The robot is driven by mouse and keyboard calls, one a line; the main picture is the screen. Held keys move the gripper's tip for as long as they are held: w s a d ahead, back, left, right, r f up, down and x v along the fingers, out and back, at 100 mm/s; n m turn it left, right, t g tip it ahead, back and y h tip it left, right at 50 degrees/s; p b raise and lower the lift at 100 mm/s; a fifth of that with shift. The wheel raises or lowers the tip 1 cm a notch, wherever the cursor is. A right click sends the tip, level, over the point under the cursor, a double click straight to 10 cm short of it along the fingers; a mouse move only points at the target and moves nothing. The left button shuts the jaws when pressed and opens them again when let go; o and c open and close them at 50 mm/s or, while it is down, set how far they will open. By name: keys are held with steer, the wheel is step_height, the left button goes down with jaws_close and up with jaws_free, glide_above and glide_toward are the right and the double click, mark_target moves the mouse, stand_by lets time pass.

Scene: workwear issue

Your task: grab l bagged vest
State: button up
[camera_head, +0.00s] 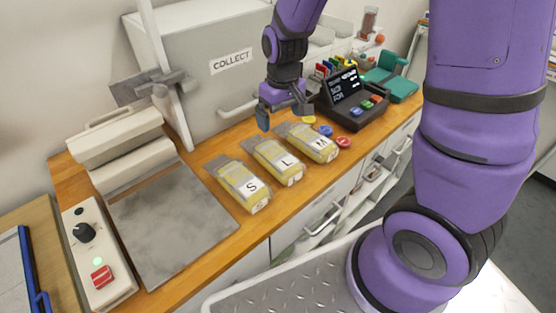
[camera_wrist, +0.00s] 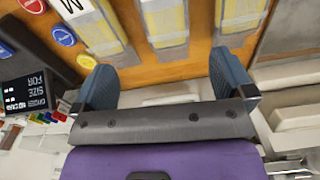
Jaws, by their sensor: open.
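The L bagged vest (camera_head: 275,160) is a clear bag with a yellow vest and a white L label. It lies flat on the wooden counter between the S bagged vest (camera_head: 240,185) and the M bagged vest (camera_head: 312,143). My gripper (camera_head: 282,114) is open and empty above the counter, behind the far end of the L bag. In the wrist view my gripper (camera_wrist: 165,85) has its blue fingers wide apart. The L bag (camera_wrist: 163,22) shows ahead between them, its label out of frame. The M bag (camera_wrist: 97,28) and S bag (camera_wrist: 240,12) lie either side.
A heat-sealer-like machine with a grey plate (camera_head: 170,225) stands left. A white COLLECT cabinet (camera_head: 195,75) stands behind. A dark display terminal (camera_head: 350,100) and coloured discs (camera_head: 326,131) are right of the bags. The wooden counter (camera_head: 295,205) is bare along its front edge.

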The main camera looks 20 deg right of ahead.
mark_target(276, 153)
steer(key=f, duration=0.3)
steer(key=shift+w+a+f+g, duration=0.15)
steer(key=shift+a+f+g, duration=0.15)
steer(key=shift+f, duration=0.1)
step_height(276, 153, down, 6)
steer(key=shift+r, duration=0.15)
steer(key=shift+w+a+f, duration=0.1)
steer(key=shift+f, duration=1.2)
steer(key=shift+w+a+f, duration=0.1)
steer(key=shift+f, duration=1.2)
steer(key=c, duration=0.8)
